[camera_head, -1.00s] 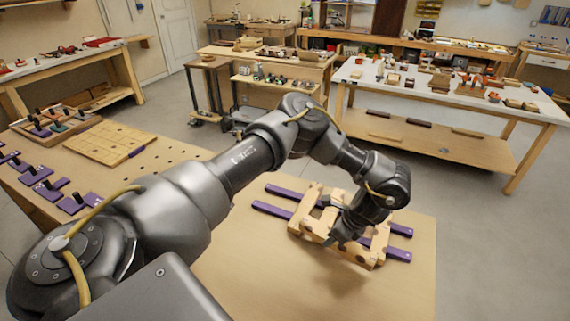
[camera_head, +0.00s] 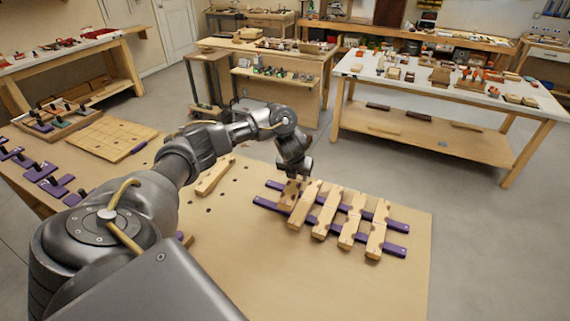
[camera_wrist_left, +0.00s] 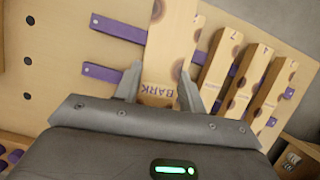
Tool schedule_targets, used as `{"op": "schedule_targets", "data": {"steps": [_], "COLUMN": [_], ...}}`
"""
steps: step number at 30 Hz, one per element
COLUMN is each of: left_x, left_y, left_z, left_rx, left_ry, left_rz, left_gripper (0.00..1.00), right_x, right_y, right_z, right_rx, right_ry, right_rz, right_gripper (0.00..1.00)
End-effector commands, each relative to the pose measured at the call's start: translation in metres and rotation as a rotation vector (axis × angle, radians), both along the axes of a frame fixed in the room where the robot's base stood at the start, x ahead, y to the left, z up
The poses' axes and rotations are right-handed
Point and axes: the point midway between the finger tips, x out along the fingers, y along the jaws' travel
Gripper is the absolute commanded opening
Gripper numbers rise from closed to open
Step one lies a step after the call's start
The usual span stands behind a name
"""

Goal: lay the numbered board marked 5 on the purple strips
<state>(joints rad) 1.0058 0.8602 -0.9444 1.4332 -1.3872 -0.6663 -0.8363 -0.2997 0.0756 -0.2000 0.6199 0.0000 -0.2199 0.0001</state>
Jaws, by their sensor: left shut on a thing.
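Two long purple strips lie parallel on the bench, the far one (camera_head: 398,226) and the near one (camera_head: 264,202). Several pale wooden boards (camera_head: 327,212) lie across them, side by side. My left gripper (camera_head: 294,176) is over the strips' left part, shut on a board (camera_head: 289,193). In the left wrist view this held board (camera_wrist_left: 170,40) stands between the fingers (camera_wrist_left: 157,88), with "BARK" printed on its face; its number is not readable. Whether it touches the strips I cannot tell. The strips' left ends (camera_wrist_left: 118,30) show beyond it. My right gripper is not in view.
A single loose board (camera_head: 215,176) lies on the bench left of the strips, near a row of holes. A grid-marked wooden panel (camera_head: 110,138) and several purple pieces with black knobs (camera_head: 47,184) are further left. The bench front is clear.

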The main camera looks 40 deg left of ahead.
Motion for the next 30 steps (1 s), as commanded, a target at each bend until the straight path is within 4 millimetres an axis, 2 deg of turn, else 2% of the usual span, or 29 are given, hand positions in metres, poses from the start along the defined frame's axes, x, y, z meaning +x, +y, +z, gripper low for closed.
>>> {"op": "schedule_targets", "data": {"steps": [1,3,8,16,25,30], "left_x": [-0.002,-0.003,-0.005,-0.005,-0.005,-0.005], "left_y": [0.015,0.029,0.049,0.050,0.050,0.050], "left_z": [0.004,0.009,0.016,0.014,-0.006,-0.010], "left_rx": [-0.002,-0.002,-0.002,-0.002,-0.001,-0.001], "left_ry": [0.001,0.001,0.000,0.000,0.001,0.000], "left_rz": [-0.013,-0.044,-0.085,-0.103,-0.102,-0.102], "left_gripper": [0.14,0.14,0.14,0.14,0.14,0.14], "right_x": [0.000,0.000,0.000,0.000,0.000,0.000], "right_y": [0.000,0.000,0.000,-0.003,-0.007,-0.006], "right_z": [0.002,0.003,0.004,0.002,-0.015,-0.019], "right_rx": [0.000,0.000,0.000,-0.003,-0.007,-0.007], "right_ry": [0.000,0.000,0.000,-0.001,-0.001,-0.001], "right_rz": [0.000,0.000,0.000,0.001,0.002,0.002], "right_gripper": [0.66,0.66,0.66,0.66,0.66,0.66]}}
